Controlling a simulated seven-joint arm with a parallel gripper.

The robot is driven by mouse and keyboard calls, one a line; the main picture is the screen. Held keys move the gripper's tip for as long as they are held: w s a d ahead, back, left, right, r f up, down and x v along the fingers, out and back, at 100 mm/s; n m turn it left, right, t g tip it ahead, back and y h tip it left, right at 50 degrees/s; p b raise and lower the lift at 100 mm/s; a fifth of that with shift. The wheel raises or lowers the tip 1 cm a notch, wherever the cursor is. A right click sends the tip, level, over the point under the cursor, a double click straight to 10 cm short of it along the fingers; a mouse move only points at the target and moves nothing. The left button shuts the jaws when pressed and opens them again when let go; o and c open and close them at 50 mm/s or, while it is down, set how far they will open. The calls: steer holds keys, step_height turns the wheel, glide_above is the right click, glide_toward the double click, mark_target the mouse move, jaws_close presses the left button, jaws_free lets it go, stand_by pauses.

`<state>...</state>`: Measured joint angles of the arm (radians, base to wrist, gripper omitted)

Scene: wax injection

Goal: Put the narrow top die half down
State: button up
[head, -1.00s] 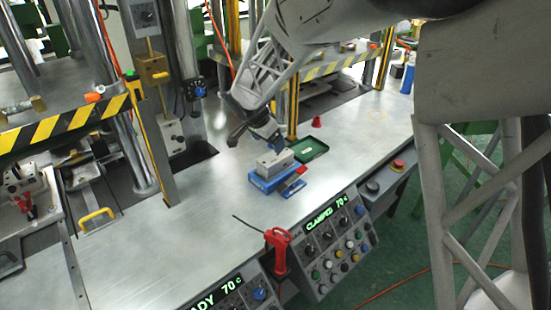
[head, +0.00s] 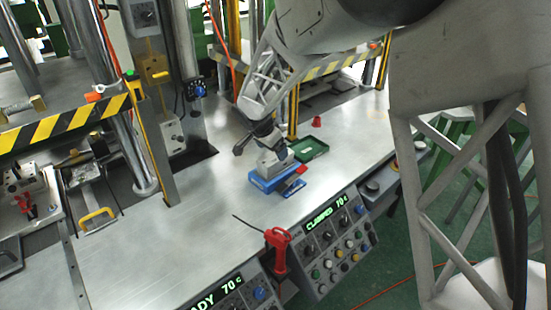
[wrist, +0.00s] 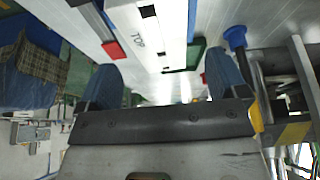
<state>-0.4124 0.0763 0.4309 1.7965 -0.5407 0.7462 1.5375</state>
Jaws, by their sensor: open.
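The narrow top die half (head: 277,163) is a grey block resting on a blue block (head: 266,186) on the metal bench. In the wrist view the pale block marked "TOP" (wrist: 150,35) shows beyond the fingertips. My gripper (head: 267,144) is at the die half in the head view and partly covers its back end. In the wrist view my gripper (wrist: 162,68) has its two blue fingers wide apart with nothing held between them. Whether a finger touches the block cannot be told.
A green tray (head: 311,149) and a red cup (head: 316,121) stand right of the blue block. A small blue and red piece (head: 293,188) lies in front. A red-handled tool (head: 278,250) stands at the control panels.

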mark_target(275, 156)
steer(key=shift+x, duration=1.8)
steer(key=c, duration=1.3)
steer(key=shift+c, duration=0.2)
steer(key=shift+r, duration=0.2)
steer(key=shift+r, duration=1.45)
steer(key=shift+s+r, duration=0.2)
steer(key=shift+s, duration=0.05)
steer(key=s+d, duration=0.2)
steer(key=s, duration=0.5)
steer(key=s+d+r, duration=0.1)
steer(key=s+d, duration=0.1)
steer(key=s, duration=0.5)
steer(key=shift+s+d+r, duration=0.15)
steer(key=shift+s+d, duration=0.25)
